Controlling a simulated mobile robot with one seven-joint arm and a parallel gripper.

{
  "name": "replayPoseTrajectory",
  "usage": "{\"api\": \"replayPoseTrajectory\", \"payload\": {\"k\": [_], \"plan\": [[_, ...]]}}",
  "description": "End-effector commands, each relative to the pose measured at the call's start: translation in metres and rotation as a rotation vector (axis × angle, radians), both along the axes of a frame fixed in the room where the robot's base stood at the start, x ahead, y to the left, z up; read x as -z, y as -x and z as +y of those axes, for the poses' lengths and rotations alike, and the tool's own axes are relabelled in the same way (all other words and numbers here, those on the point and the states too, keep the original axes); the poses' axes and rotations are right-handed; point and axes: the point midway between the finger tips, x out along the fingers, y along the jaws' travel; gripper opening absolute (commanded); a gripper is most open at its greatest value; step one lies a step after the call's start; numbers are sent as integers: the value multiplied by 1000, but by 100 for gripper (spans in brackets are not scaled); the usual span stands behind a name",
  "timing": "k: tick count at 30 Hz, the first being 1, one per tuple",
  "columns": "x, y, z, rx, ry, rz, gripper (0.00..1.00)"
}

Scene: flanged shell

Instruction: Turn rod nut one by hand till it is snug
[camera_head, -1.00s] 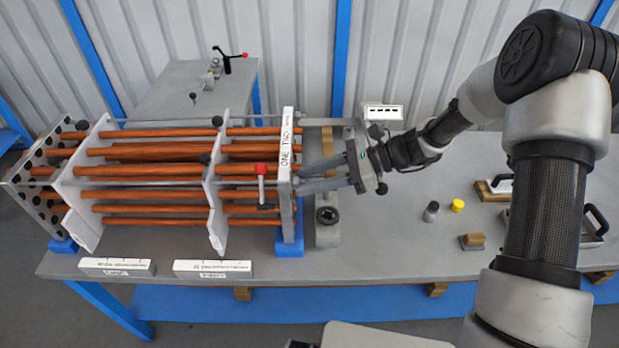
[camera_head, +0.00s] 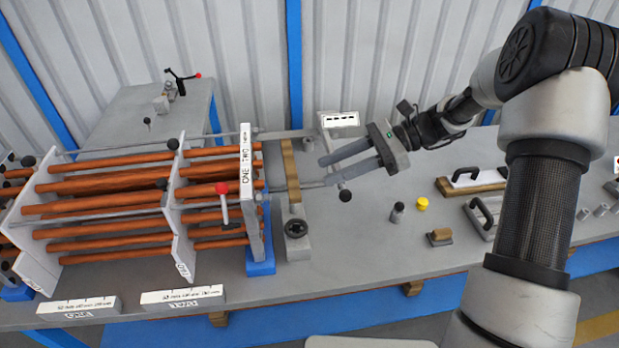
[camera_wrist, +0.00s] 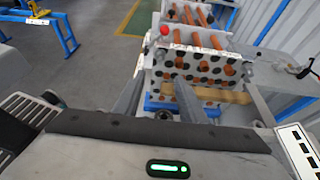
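The flanged shell's near end plate (camera_head: 250,200) stands upright and carries the label ONE TWO on its top edge. Two thin steel rods reach right past this plate: a rear rod (camera_head: 285,134) and a front rod (camera_head: 305,185). The front one runs toward a black ball (camera_head: 344,195) below my gripper. I cannot make out rod nut one itself. My gripper (camera_head: 326,169) is open and empty, to the right of the plate and apart from it. In the wrist view its fingers (camera_wrist: 160,85) point toward the perforated plate face (camera_wrist: 200,68) with the copper tubes.
A grey block with a dark round socket (camera_head: 297,230) sits right of the plate. A white labelled box (camera_head: 338,120) stands behind my gripper. A black-capped piece (camera_head: 397,212), a yellow cap (camera_head: 421,204) and a handled tool (camera_head: 483,217) lie to the right. A red-knobbed lever (camera_head: 222,189) stands at the plate.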

Motion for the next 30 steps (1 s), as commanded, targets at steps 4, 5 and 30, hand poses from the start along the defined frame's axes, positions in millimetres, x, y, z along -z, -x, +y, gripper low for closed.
{"api": "replayPoseTrajectory", "payload": {"k": [4, 5, 30], "plan": [[-6, -4, -15, 2, 1, -1, 38], [-7, -5, -17, 2, 1, -1, 38], [-54, 43, -22, -171, 238, -277, 38]]}}
